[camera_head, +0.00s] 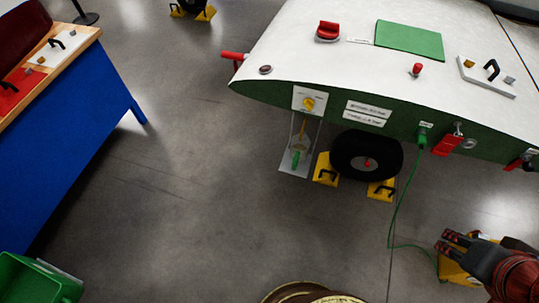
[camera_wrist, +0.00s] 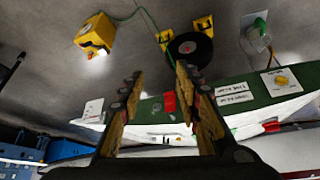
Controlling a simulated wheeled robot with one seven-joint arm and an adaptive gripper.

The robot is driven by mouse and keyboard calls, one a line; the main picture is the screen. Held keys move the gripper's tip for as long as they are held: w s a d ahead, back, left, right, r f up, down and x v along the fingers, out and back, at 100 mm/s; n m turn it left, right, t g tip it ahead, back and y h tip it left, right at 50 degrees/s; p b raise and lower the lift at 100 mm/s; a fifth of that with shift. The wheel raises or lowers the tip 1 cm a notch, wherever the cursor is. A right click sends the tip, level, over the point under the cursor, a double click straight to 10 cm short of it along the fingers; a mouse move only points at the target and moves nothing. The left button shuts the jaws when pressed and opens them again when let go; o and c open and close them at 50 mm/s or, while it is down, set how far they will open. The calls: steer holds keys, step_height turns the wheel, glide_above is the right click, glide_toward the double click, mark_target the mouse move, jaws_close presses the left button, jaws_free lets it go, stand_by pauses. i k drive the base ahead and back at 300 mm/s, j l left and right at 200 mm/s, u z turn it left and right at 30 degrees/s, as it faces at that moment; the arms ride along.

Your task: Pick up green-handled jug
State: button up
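What looks like the green-handled jug (camera_head: 296,158) is a pale, clear-looking shape with a green part, below the yellow knob on the wing's edge. I cannot tell exactly what it rests on. It also shows at the upper right of the wrist view (camera_wrist: 258,27). My gripper (camera_head: 447,243) is at the lower right of the head view, well to the right of the jug and apart from it. In the wrist view my gripper (camera_wrist: 163,92) has its two fingers spread, with nothing held between them.
A white and green wing (camera_head: 320,60) overhangs the jug. A black wheel (camera_head: 366,157) with yellow chocks (camera_head: 325,170) stands right of it. A green cable (camera_head: 392,215) runs down to a yellow box (camera_head: 455,272) by my gripper. A blue bench (camera_head: 70,140) is at left; mid-floor is clear.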

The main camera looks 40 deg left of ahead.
mark_target(299, 153)
steer(key=u, duration=1.35)
